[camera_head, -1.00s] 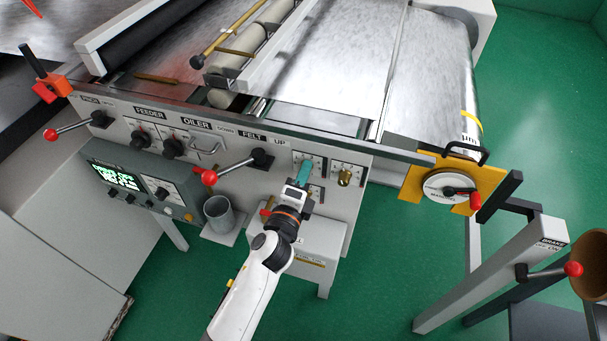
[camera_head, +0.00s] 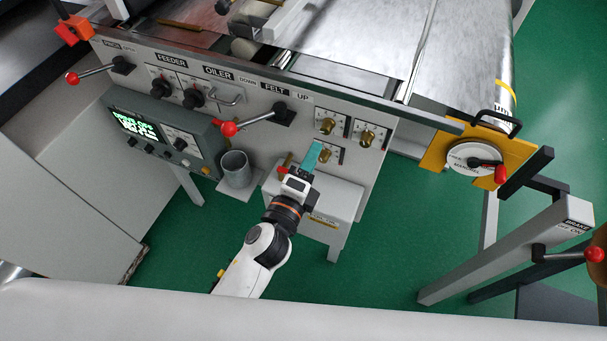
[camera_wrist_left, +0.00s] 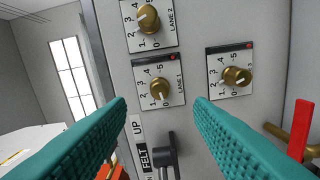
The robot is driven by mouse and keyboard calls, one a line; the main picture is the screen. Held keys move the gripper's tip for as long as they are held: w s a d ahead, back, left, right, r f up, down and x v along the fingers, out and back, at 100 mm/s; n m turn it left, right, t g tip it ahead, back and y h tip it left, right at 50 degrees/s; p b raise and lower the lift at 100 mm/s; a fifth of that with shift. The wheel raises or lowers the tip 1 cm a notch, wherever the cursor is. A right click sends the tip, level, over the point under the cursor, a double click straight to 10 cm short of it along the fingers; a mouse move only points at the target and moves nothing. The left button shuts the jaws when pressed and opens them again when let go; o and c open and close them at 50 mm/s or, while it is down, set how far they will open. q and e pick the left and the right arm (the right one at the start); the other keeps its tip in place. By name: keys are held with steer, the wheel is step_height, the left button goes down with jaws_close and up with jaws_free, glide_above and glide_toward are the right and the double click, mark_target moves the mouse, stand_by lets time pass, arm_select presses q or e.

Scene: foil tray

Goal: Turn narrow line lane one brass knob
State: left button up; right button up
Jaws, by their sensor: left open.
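Brass knobs on square white dials sit on the grey panel. The LANE 1 knob (camera_wrist_left: 160,89) is at the centre of the left wrist view, between and beyond my fingers; its white pointer seems near 0. In the head view it appears to be the upper left knob (camera_head: 325,126). The LANE 2 knob (camera_wrist_left: 149,20) is above it in the wrist view; a third knob (camera_wrist_left: 236,76), its label not visible, is to the right. My left gripper (camera_head: 312,156) is open and empty, its teal fingers (camera_wrist_left: 75,140) apart and off the panel. My right gripper is not in view.
A black lever (camera_wrist_left: 163,156) beside the FELT label is below LANE 1 in the wrist view; its red ball (camera_head: 229,129) shows in the head view. A red-handled brass valve (camera_wrist_left: 299,133) is at the right. A grey cup (camera_head: 236,168) stands left of my gripper.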

arm_select(q)
steer(key=v, duration=0.4)
steer(key=shift+b, duration=0.35)
